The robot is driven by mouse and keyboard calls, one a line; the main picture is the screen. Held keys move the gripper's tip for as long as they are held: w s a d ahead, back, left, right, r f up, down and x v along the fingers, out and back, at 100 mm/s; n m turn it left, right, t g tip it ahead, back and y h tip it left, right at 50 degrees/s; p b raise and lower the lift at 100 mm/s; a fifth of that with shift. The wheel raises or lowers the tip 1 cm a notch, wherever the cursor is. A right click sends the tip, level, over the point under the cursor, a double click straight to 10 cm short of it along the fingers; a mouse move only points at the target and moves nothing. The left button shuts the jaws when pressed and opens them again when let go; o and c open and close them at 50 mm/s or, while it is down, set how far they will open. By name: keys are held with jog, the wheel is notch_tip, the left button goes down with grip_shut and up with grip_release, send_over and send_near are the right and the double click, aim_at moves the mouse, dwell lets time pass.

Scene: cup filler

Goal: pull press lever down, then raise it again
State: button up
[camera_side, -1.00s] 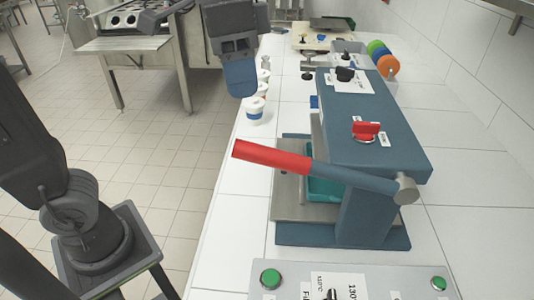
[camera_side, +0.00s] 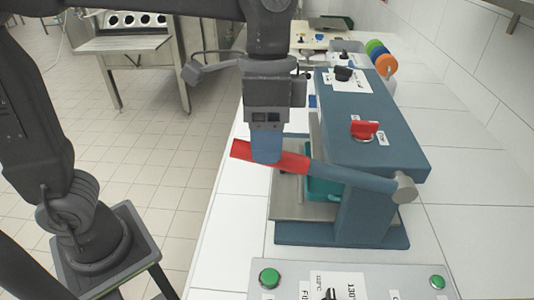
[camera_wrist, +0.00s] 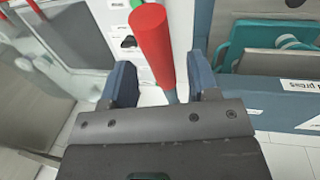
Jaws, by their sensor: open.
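The press (camera_side: 365,130) is a blue machine on the white counter, with a teal part (camera_side: 322,188) inside its opening. Its lever has a red handle (camera_side: 292,162) that points left and slightly up from the grey pivot on the press's side. My gripper (camera_side: 266,155) is over the red handle, pointing down. In the wrist view the red handle (camera_wrist: 151,45) lies between the two blue fingers of my open gripper (camera_wrist: 160,85), with gaps on both sides. The near finger hides part of the handle in the side view.
A control box (camera_side: 350,280) with green buttons stands in front of the press. A red knob (camera_side: 364,130) and a black knob (camera_side: 343,73) sit on the press top. Coloured discs (camera_side: 379,56) stand behind. The counter right of the press is clear.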

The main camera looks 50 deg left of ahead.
jog(key=shift+s+d+f, duration=0.1)
jog(key=shift+d+f, duration=0.05)
jog(key=shift+f, duration=0.65)
jog(key=shift+s+d+f, duration=0.1)
jog(key=shift+f, duration=0.7)
grip_shut()
